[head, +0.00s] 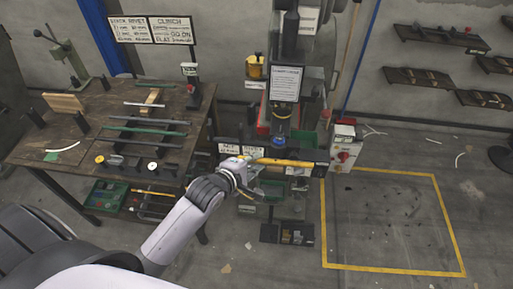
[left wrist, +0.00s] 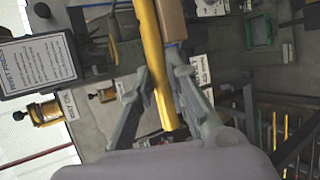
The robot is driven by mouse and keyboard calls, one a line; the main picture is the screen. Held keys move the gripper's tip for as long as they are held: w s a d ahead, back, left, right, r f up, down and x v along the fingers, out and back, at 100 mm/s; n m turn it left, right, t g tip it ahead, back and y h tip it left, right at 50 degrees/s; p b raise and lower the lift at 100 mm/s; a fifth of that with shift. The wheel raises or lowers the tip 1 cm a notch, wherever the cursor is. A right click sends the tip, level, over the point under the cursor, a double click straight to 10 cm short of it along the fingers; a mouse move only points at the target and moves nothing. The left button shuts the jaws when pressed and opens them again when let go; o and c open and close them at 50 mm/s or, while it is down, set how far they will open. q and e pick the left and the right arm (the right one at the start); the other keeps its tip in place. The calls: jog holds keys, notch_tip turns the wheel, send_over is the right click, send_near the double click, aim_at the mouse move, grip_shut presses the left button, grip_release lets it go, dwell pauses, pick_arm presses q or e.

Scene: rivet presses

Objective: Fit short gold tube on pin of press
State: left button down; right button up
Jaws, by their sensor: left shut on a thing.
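My left gripper (head: 247,172) is shut on a gold tube (head: 285,162), which extends to the right in front of the press (head: 285,85). In the left wrist view the gold tube (left wrist: 154,60) runs between the two fingers of the left gripper (left wrist: 158,68) and out past the top edge. The press has a dark upright column with a white notice and a blue ring (head: 280,139) low on its front. I cannot make out the pin; the tube and gripper are in front of the press's lower part. My right gripper is not in view.
A wooden workbench (head: 65,140) with dark rails and small parts stands on the left. A control box with a red knob (head: 343,156) is just right of the press. A yellow canister (head: 255,68) hangs beside the press.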

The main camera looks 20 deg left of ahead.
pick_arm(q)
jog(key=shift+s+d+r, duration=0.15)
jog(key=shift+d+r, duration=0.1)
jog(key=shift+d, duration=0.2)
jog(key=shift+w+a+f, duration=0.15)
jog(key=shift+w+a, duration=0.05)
jog(key=shift+w, duration=0.5)
jog(key=w+a+f+b, duration=0.1)
jog(key=w+a+b, duration=0.1)
jog(key=w, duration=0.8)
jog(key=w+a+f+b, duration=0.1)
jog(key=w+a+b, duration=0.2)
jog(key=w, duration=0.6)
jog(key=shift+w+a+f+b, duration=0.35)
jog(key=shift+b, duration=0.85)
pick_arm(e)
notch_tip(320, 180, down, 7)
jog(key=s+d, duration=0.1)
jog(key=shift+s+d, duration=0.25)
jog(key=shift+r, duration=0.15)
pick_arm(q)
jog(key=shift+p, duration=0.4)
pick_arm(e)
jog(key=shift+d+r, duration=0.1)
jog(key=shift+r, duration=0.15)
